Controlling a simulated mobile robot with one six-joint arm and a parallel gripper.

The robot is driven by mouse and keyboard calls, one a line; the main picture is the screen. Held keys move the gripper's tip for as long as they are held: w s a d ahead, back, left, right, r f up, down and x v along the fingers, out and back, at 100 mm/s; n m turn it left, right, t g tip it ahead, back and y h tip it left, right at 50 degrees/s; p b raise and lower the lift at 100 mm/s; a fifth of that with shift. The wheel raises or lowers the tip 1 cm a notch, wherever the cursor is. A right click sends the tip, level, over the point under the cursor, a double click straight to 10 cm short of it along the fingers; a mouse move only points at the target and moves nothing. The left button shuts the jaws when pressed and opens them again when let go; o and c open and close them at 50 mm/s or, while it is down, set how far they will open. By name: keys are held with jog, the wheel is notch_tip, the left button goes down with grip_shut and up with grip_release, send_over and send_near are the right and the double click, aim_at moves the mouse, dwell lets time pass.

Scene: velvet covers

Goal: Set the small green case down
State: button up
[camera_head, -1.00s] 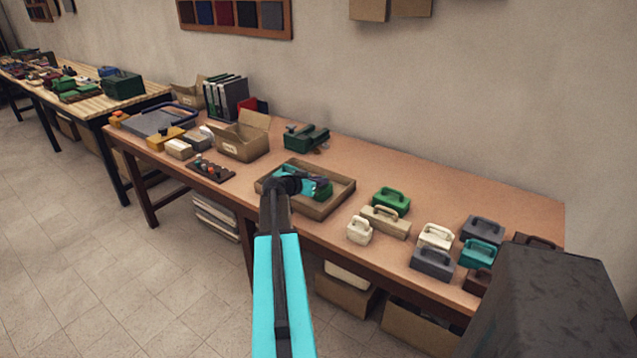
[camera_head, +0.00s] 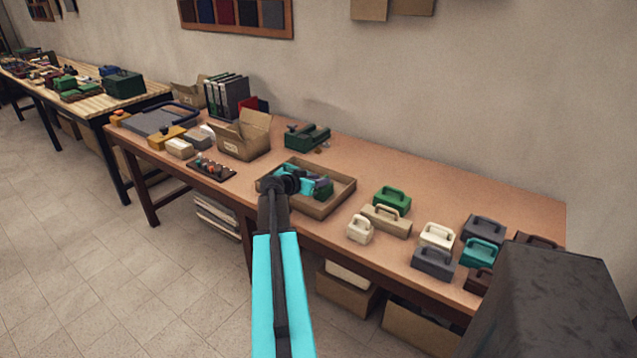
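A small green case (camera_head: 324,192) shows in the shallow cardboard tray (camera_head: 341,199) at the middle of the near table. My gripper (camera_head: 319,184) is right at this case, over the tray. My arm and the gripper's own body hide much of the case. The finger gap is too small and covered to see whether the fingers are shut on it. I cannot tell whether the case rests on the tray floor. Another green case with a handle (camera_head: 391,199) stands on the table to the right of the tray.
Several handled cases, including a beige one (camera_head: 386,219), a white one (camera_head: 437,235) and a teal one (camera_head: 481,252), crowd the table's right side. An open carton (camera_head: 243,143) and a dark green item (camera_head: 307,138) stand behind the tray. Bare tabletop (camera_head: 400,165) lies along the wall.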

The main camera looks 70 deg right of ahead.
jog(key=b+v, duration=0.2)
jog(key=v, duration=0.9)
jog(key=shift+f, duration=0.1)
dwell(0.5)
jog(key=w+a+f+n+t+y, duration=0.1)
jog(key=w+a+f+n+y, duration=0.15)
jog(key=w+a+f, duration=0.4)
jog(key=w+a+f+n+t+y, duration=0.1)
jog(key=w+a+f+n, duration=0.25)
jog(key=a+f, duration=0.6)
jog(key=w+a+f+n+y, duration=0.2)
jog(key=a+f, duration=0.6)
jog(key=w+a+f+n+y, duration=0.2)
jog(key=a+f, duration=0.7)
jog(key=s+a+f+n+y, duration=0.1)
jog(key=s+a+f+n, duration=0.15)
jog(key=a+f, duration=0.45)
jog(key=s+a+f+n+y, duration=0.2)
jog(key=a+f+n, duration=0.15)
jog(key=a, duration=0.75)
jog(key=s+a+f+n+g+y, duration=0.1)
jog(key=s+a+f+n, duration=0.1)
jog(key=s+a, duration=0.4)
jog(key=s+a+f+n+g+y, duration=0.1)
jog(key=s+a+f, duration=0.4)
jog(key=a, duration=0.7)
jog(key=s+n+g, duration=0.1)
jog(key=s, duration=0.1)
jog(key=shift+s+n+g, duration=0.3)
jog(key=shift+y, duration=0.25)
